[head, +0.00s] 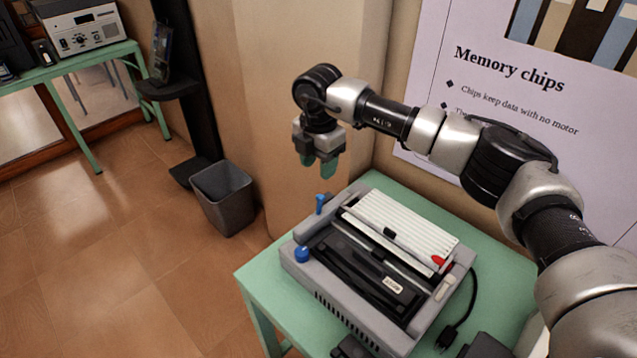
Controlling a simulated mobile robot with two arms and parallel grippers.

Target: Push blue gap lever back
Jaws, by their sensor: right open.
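A grey printer (329,295) with a black carriage and a white top panel stands on a green table. A small upright blue lever (320,204) rises from its far left corner. A round blue knob (302,255) sits nearer on its left side. My right gripper (322,165) hangs pointing down above the printer's far left corner, higher than the blue lever and apart from it. Its greenish fingers are open and empty. My left gripper is out of view.
The green table (503,262) has bare room right of the printer, where a black cable (460,320) lies. A grey bin (223,197) stands on the floor to the left. A wall and a "Memory chips" poster (450,70) are behind my right arm.

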